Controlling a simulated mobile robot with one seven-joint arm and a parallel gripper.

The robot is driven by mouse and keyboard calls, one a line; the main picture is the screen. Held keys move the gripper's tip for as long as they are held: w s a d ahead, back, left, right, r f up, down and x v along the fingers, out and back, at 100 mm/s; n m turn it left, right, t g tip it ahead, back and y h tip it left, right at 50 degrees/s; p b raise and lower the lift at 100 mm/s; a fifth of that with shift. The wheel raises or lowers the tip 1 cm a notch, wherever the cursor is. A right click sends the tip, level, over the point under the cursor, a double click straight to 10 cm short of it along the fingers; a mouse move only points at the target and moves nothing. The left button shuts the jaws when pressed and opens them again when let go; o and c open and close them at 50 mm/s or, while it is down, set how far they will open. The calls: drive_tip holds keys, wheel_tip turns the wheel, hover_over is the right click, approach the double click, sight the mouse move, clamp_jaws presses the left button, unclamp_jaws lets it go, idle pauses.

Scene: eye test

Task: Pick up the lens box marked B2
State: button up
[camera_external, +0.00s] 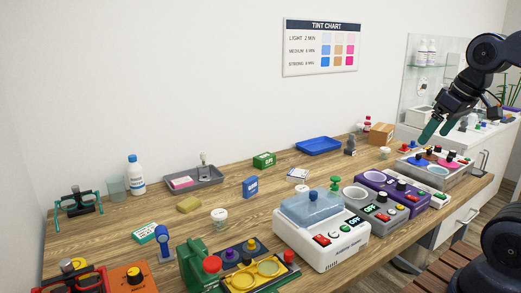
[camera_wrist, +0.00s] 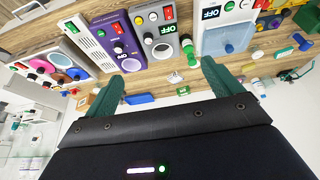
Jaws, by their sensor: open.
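Several small boxes stand or lie on the wooden table, and I cannot read a B2 mark on any of them. They are a green box (camera_external: 264,160), a blue box (camera_external: 250,187) and a teal and white box (camera_external: 147,232). My gripper (camera_external: 436,132) is at the far right, above the tray of coloured pots, well away from these boxes. In the wrist view its teal fingers (camera_wrist: 162,71) are spread apart with nothing between them. That view looks upside down over the table, with a small green box (camera_wrist: 183,91) beyond the fingertips.
A purple machine (camera_external: 390,192), a grey one (camera_external: 376,205) and a white one with a blue lid (camera_external: 318,228) line the front edge. A blue tray (camera_external: 318,146), a grey tray (camera_external: 194,180) and a brown carton (camera_external: 381,133) stand behind. Bare table lies around the blue box.

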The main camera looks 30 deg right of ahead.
drive_tip(key=shift+w, duration=0.1)
drive_tip(key=m+g+h, duration=0.2)
drive_tip(key=m+h, duration=0.2)
drive_tip(key=m, duration=0.7)
hover_over(298, 173)
drive_tip(key=a, duration=0.1)
drive_tip(key=f, duration=1.7)
drive_tip(key=s+f, duration=0.1)
drive_tip(key=f, duration=0.8)
drive_tip(key=shift+a, duration=0.15)
drive_tip(key=shift+a+x, duration=0.1)
drive_tip(key=shift+x, duration=1.15)
drive_tip(key=shift+a+x, duration=0.15)
drive_tip(key=shift+x, duration=1.05)
drive_tip(key=shift+f, duration=0.1)
drive_tip(key=c, duration=1.1)
